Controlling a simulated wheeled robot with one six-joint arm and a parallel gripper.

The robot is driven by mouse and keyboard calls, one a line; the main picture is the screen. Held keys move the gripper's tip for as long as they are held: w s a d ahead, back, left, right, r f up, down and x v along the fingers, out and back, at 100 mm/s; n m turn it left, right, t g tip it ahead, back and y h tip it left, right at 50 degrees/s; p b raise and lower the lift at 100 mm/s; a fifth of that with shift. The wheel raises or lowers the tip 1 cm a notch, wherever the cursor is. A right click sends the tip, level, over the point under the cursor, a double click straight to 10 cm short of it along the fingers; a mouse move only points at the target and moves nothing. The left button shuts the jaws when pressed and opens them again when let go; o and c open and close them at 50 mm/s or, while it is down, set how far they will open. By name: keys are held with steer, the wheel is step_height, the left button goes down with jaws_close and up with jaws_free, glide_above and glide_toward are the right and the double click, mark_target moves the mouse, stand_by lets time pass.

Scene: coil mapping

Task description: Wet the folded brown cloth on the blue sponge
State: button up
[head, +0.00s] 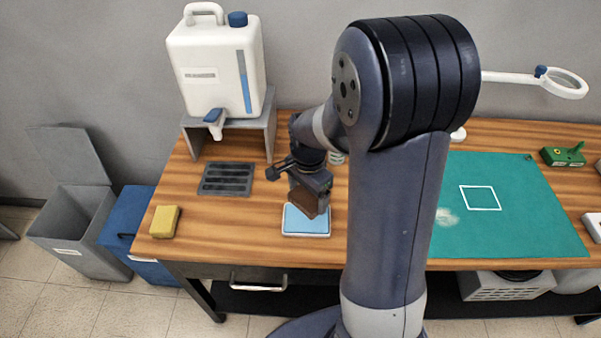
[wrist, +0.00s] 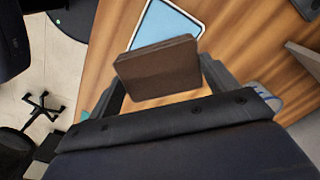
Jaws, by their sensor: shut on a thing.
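The folded brown cloth (wrist: 158,68) is between the two fingers of my gripper (wrist: 160,75) in the wrist view. The gripper is shut on it. In the head view the cloth (head: 308,203) hangs below my gripper (head: 310,192), over the blue sponge. The light blue sponge (head: 306,222) lies in a shallow white-rimmed tray near the table's front edge. It also shows beyond the cloth in the wrist view (wrist: 168,24). The cloth hides part of the sponge. I cannot tell whether they touch.
A white water container (head: 215,70) with a tap stands on a grey stand (head: 268,125). A dark drain grate (head: 226,179) and a yellow sponge (head: 164,221) lie to the left. A green mat (head: 510,235) covers the right of the wooden table. My arm hides the table's middle.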

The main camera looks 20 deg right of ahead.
mark_target(307, 207)
steer(key=shift+w+f, duration=0.1)
steer(key=shift+f+b, duration=2.35)
steer(key=shift+f, duration=0.55)
steer(key=shift+f+b, duration=0.45)
steer(key=shift+f, duration=0.1)
steer(key=shift+r+p, duration=2.75)
steer(key=shift+r, duration=0.85)
